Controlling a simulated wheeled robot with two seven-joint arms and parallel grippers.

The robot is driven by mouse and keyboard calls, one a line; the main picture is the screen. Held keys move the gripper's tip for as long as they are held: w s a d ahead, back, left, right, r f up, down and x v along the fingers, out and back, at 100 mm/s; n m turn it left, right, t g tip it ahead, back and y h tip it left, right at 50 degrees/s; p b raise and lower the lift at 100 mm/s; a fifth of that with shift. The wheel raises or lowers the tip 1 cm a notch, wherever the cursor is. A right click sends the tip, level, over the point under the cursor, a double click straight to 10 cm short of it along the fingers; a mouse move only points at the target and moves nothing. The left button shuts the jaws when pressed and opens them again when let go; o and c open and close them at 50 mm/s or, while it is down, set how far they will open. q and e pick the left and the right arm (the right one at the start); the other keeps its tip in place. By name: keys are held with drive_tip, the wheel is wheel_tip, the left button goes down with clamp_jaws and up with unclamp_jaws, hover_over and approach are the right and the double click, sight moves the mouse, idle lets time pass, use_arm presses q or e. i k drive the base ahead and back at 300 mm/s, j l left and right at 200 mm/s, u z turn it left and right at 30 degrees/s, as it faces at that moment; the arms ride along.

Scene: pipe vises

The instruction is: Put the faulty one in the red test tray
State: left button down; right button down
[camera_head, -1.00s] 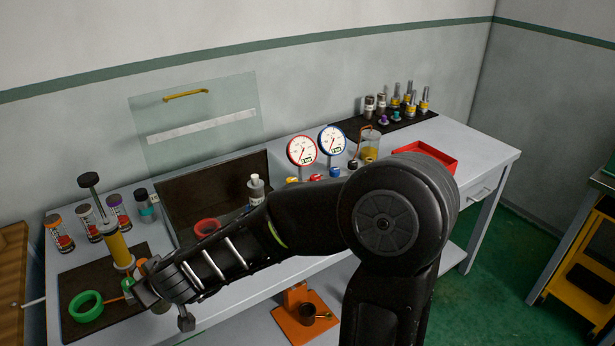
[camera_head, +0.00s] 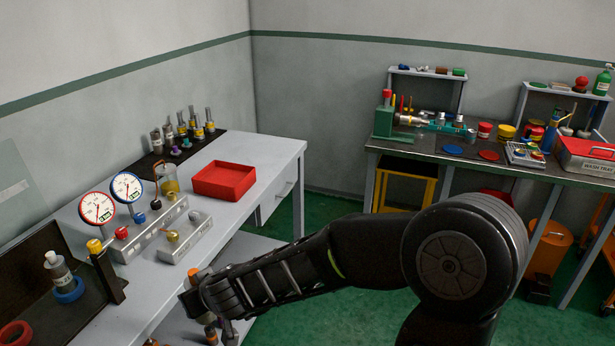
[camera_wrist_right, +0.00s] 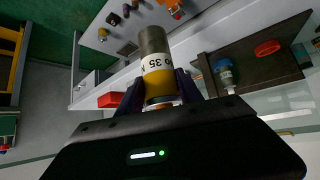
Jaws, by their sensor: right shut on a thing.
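My right gripper (camera_head: 203,300) is shut on a cylindrical cartridge (camera_wrist_right: 154,48) in front of the bench. In the right wrist view it has a grey end, a white label with partly readable print and a yellow band, between my two fingers. In the head view the gripper mostly hides it; an orange end (camera_head: 193,273) shows above. The red test tray (camera_head: 224,181) sits on the right part of the bench and looks empty. The gripper is apart from the tray, nearer the camera. My left gripper is not in view.
Red (camera_head: 97,209) and blue (camera_head: 127,187) gauges stand on a grey block left of the tray. A jar (camera_head: 169,184) and several similar cylinders (camera_head: 182,130) stand behind. A bottle (camera_head: 60,270) stands at left.

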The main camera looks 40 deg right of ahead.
sight(224, 179)
drive_tip(key=z, duration=1.95)
drive_tip(key=i, duration=2.65)
drive_tip(key=u, duration=3.55)
drive_tip(key=k+l, duration=0.05)
